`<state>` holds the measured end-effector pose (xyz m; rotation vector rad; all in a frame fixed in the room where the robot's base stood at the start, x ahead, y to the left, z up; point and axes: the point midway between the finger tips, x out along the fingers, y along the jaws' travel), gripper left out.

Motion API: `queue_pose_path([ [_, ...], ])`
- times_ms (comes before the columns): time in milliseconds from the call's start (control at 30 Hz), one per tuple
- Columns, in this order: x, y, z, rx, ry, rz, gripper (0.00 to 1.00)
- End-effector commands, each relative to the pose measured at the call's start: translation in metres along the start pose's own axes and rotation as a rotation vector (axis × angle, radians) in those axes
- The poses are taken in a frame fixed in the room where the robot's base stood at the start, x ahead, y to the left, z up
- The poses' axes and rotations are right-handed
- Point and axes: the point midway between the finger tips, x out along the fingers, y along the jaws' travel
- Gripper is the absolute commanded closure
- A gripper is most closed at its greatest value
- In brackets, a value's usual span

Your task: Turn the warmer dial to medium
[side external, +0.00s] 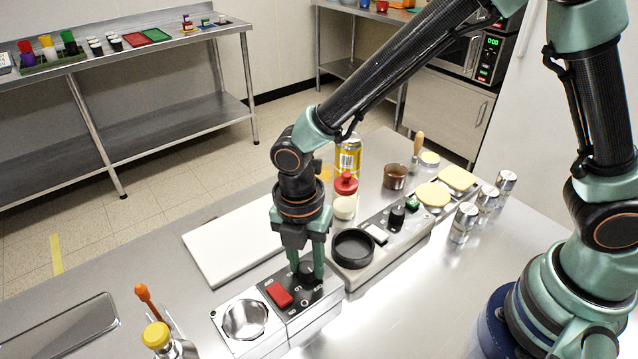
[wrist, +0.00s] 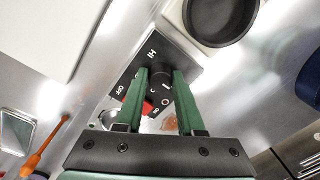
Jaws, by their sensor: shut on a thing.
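The warmer (side external: 318,317) is a pale box with a black panel on top, at the bottom middle of the side external view. Its black dial (side external: 306,270) stands on that panel. My gripper (side external: 308,274) points down over the panel and is shut on the dial, one green finger on each side. In the wrist view the dial (wrist: 160,80) shows between the fingertips (wrist: 160,76), with HI, OFF and ON lettering around it. The fingers cover much of the dial, and I cannot tell where it points. A red rocker switch (side external: 279,294) sits beside it.
A round metal well (side external: 245,320) is left of the panel. A black round dish (side external: 352,248) sits on a second appliance close on the right. A white board (side external: 225,250) lies behind. A yellow-capped bottle (side external: 157,336) stands at front left. Steel shakers (side external: 464,222) stand at right.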

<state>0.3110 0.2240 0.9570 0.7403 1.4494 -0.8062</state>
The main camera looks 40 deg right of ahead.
Motion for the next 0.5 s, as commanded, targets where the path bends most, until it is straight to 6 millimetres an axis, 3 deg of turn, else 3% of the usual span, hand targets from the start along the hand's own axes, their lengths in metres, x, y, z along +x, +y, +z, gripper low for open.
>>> queue_pose_path([
  [267,-0.0007,-0.0004,0.0002,0.099,0.000,-0.001,1.00],
  [500,-0.0008,-0.0007,0.0004,0.291,0.000,0.001,1.00],
])
